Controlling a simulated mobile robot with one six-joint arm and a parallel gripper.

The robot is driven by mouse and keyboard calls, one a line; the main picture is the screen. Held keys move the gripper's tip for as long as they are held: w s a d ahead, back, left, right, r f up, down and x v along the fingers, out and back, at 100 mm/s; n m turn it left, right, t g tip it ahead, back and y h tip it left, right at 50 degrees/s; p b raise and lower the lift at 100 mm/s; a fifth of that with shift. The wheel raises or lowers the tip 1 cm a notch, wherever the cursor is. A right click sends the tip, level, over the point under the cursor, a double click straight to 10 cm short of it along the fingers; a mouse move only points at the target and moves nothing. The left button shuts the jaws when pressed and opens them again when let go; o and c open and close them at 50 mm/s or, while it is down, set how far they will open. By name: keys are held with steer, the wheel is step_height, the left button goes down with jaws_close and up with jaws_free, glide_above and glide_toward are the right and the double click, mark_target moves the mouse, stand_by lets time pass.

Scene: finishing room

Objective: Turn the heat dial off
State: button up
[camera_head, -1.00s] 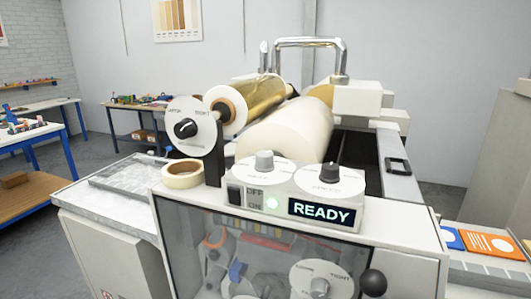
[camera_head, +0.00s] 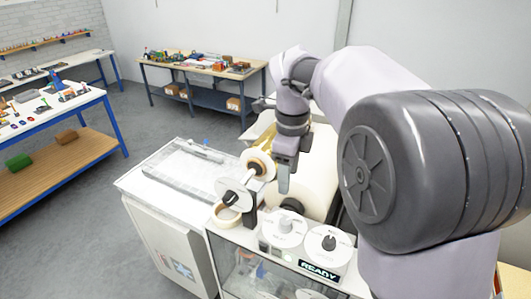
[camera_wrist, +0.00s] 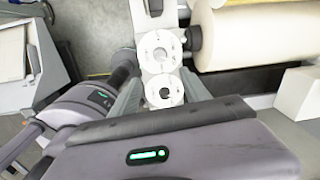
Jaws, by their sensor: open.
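The machine's control panel shows in the head view with two white dials, one with a grey knob (camera_head: 286,225) and one with a black knob (camera_head: 328,243). A third white dial with a black knob (camera_head: 231,198) stands upright at its left. The labels are too small to read, so I cannot tell which is the heat dial. My gripper (camera_head: 283,183) points down above and behind the panel, apart from the knobs as far as I can see. It is open and appears empty. In the wrist view, two white discs (camera_wrist: 158,50) lie near the fingers.
A lit READY display (camera_head: 319,270) is on the panel's front. A cream roller (camera_head: 316,170) lies behind the dials, and a tape roll (camera_head: 225,217) beside them. A tray (camera_head: 180,175) is at left. My arm covers the machine's right side. Floor at left is clear.

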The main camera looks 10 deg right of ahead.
mark_target(286, 220)
steer(key=f, duration=1.7)
steer(key=shift+w+d+f+p, duration=0.15)
steer(key=shift+w+p, duration=0.2)
steer(key=shift+p, duration=0.05)
steer(key=shift+c, duration=0.2)
jaws_close()
